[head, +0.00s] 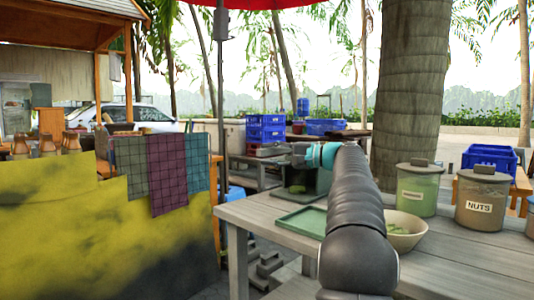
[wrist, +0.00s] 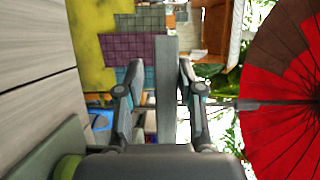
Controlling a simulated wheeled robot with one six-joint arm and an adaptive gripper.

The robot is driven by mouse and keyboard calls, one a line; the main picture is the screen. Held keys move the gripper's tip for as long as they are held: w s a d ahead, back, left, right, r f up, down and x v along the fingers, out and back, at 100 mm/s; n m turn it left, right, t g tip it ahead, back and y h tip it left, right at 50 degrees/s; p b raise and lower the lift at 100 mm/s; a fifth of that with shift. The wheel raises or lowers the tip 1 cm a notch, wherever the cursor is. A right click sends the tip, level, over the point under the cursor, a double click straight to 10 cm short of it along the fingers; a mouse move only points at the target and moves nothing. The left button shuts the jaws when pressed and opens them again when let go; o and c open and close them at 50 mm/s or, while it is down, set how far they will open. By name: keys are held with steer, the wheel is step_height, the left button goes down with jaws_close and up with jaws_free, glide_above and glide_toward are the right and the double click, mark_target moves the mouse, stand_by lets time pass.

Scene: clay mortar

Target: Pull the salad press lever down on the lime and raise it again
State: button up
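The salad press (head: 322,182) stands at the table's far end, partly hidden behind my arm. A green lime (head: 297,189) sits low in it. The lime also shows at the lower left of the wrist view (wrist: 68,168), beside a grey-green part of the press. My gripper (wrist: 161,66) is open, with one finger on each side of a straight grey bar, the press lever (wrist: 167,90). Thin gaps show between the finger pads and the lever. In the head view my gripper (head: 290,157) is small, at the press, and its fingers are hard to make out.
A green tray (head: 302,221) lies on the wooden table (head: 460,262) in front of the press. A bowl of green pieces (head: 403,230), a green jar (head: 418,190) and a NUTS jar (head: 480,202) stand to the right. A red umbrella (wrist: 285,90) is overhead.

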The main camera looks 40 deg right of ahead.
steer(key=shift+o, duration=0.4)
steer(key=shift+d+f, duration=0.1)
steer(key=shift+w+a, duration=0.15)
steer(key=shift+a, duration=0.2)
steer(key=v, duration=1.2)
